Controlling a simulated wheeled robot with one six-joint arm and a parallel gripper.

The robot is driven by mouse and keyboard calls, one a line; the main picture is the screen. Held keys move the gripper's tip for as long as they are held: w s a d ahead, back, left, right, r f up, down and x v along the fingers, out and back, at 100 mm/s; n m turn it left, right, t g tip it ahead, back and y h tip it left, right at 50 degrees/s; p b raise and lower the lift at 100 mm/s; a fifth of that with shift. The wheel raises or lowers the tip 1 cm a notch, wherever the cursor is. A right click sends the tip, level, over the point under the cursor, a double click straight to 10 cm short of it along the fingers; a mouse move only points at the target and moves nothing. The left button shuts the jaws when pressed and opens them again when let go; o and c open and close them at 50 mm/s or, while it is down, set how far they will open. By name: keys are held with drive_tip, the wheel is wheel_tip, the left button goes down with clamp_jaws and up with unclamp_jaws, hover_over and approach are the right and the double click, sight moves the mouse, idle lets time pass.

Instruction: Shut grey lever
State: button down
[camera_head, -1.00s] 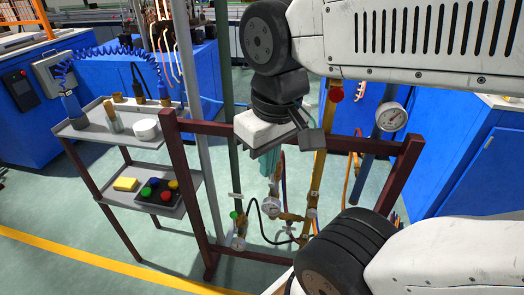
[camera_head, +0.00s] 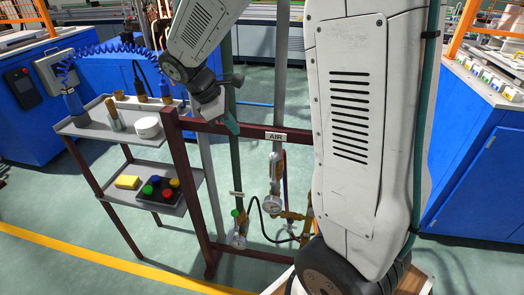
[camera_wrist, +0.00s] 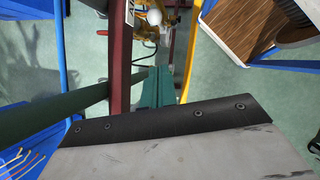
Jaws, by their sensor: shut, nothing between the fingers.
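I cannot make out the grey lever for certain in either view. My gripper (camera_head: 230,123) is shut and empty, its teal fingers pointing down at the frame's top bar, close to the green pipe. The fingers also show in the wrist view (camera_wrist: 156,88), beside the dark red frame. Brass valve fittings (camera_head: 274,165) with a round gauge (camera_head: 275,196) hang below the AIR sign (camera_head: 275,136). A green knob (camera_head: 234,213) sits low on the green pipe. My arm hides the frame's right part.
The dark red frame (camera_head: 180,160) stands upright beside a grey two-shelf cart (camera_head: 92,130). The cart holds a white roll (camera_head: 147,127), a yellow sponge (camera_head: 127,182) and a button box (camera_head: 160,190). Blue cabinets (camera_head: 480,180) stand at right. Green floor lies open at front left.

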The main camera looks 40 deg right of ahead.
idle(0.3)
drive_tip(key=s+d+r+x, duration=0.1)
drive_tip(key=d+x, duration=0.1)
drive_tip(key=x, duration=1)
drive_tip(key=shift+s+d+f, duration=0.2)
drive_tip(key=shift+s+f, duration=0.05)
drive_tip(key=shift+s, duration=0.15)
